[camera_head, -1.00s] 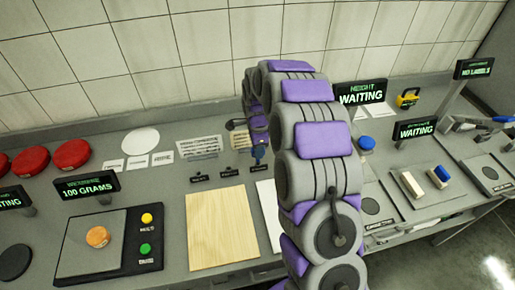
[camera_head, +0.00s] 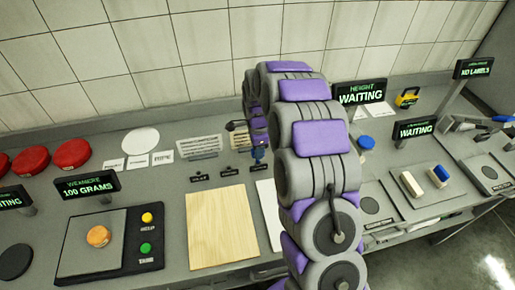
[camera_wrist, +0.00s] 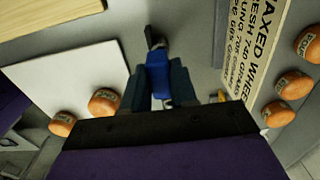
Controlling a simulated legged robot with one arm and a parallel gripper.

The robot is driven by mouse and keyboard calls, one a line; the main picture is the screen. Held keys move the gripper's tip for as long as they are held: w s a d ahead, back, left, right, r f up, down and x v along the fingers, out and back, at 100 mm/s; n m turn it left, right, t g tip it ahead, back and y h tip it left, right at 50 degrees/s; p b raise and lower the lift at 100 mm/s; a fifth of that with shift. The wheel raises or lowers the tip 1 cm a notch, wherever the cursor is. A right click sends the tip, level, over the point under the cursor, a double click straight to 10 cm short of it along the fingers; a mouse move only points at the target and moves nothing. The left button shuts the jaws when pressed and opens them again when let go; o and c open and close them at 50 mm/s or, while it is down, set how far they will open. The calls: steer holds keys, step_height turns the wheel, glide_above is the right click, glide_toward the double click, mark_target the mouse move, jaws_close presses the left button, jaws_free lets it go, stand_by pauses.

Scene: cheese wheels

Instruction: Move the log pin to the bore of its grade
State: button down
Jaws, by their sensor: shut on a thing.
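My gripper (camera_wrist: 158,92) is shut on a blue-bodied thing, which I take to be the log pin (camera_wrist: 156,70), in the wrist view. The blue pin also shows in the head view (camera_head: 259,152), above the bench behind the wooden board. The row of small dark labelled spots, likely the bores, runs there; two of them show left of the pin (camera_head: 198,177) (camera_head: 228,173). A dark piece (camera_wrist: 154,37) shows just beyond the pin in the wrist view. The pin's lower end and any bore under it are hidden, so I cannot tell whether it is seated.
A wooden board (camera_head: 216,228) and a scale (camera_head: 78,262) with an orange cheese wheel (camera_head: 98,236) lie in front. Red wheels (camera_head: 70,151) stand at left. In the wrist view, orange wheels (camera_wrist: 105,102) lie near a white sheet (camera_wrist: 75,75) and a printed sign (camera_wrist: 262,55).

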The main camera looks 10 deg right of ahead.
steer(key=shift+f, duration=1.6)
steer(key=c, duration=0.8)
jaws_free()
step_height(320, 180, up, 17)
steer(key=p, duration=0.2)
steer(key=shift+w+r, duration=0.1)
steer(key=s+r+n, duration=0.4)
steer(key=s, duration=0.5)
steer(key=s+r+n, duration=0.3)
steer(key=s+n, duration=0.1)
steer(key=s, duration=0.5)
steer(key=s+f+n+g, duration=0.1)
steer(key=s+n, duration=0.9)
steer(key=s, duration=1.4)
steer(key=shift+s+f+g, duration=0.15)
steer(key=shift+g, duration=0.25)
